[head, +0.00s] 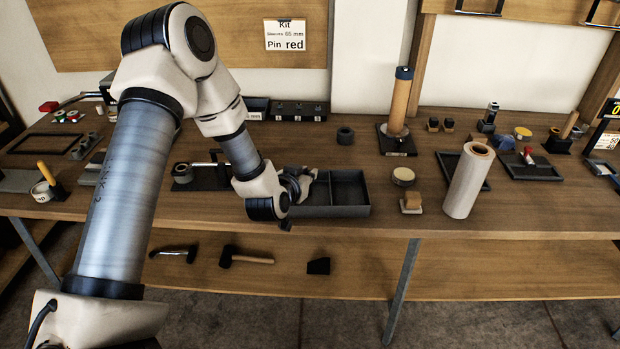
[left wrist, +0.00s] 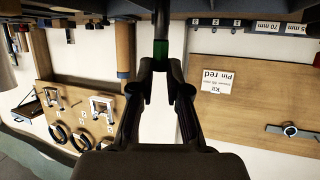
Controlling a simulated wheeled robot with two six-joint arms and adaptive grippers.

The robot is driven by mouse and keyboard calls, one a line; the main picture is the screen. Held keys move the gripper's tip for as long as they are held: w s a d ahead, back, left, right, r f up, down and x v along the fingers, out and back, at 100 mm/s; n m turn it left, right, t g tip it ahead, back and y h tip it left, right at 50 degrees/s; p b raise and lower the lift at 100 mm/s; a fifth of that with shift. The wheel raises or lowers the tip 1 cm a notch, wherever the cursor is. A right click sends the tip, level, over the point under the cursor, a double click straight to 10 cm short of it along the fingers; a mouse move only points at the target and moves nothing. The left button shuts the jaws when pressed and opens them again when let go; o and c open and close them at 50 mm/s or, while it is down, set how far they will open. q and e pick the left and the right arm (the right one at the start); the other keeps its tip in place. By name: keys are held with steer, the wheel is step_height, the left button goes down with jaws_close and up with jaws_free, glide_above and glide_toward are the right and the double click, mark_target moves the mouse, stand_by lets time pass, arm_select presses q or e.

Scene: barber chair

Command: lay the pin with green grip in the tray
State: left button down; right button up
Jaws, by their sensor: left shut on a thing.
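My left gripper (head: 298,182) is over the left part of the dark grey divided tray (head: 345,211). My own wrist partly hides it and the tray's left side in the head view. In the left wrist view, the gripper (left wrist: 161,68) is shut on the pin with green grip (left wrist: 161,50). The green grip shows between the fingertips, and a grey shaft extends beyond it. How far the pin is from the tray floor cannot be told. The tray's visible right compartment looks empty. My right gripper is not in view.
A white roll (head: 468,181) and a small block on a pad (head: 411,202) stand right of the tray. A round pale-topped tin (head: 403,176) is nearer it. A dark ring (head: 345,135) lies behind. A wall card (head: 284,36) reads "Pin red".

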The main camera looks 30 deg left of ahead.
arm_select(q)
steer(key=w+f, duration=0.1)
steer(key=w+a+f, duration=0.1)
steer(key=f, duration=0.1)
steer(key=shift+w+f+p, duration=0.1)
steer(key=shift+w+p, duration=0.25)
steer(key=shift+f, duration=0.35)
steer(key=shift+f, duration=0.1)
steer(key=c, duration=1.2)
jaws_free()
steer(key=shift+o, duration=0.2)
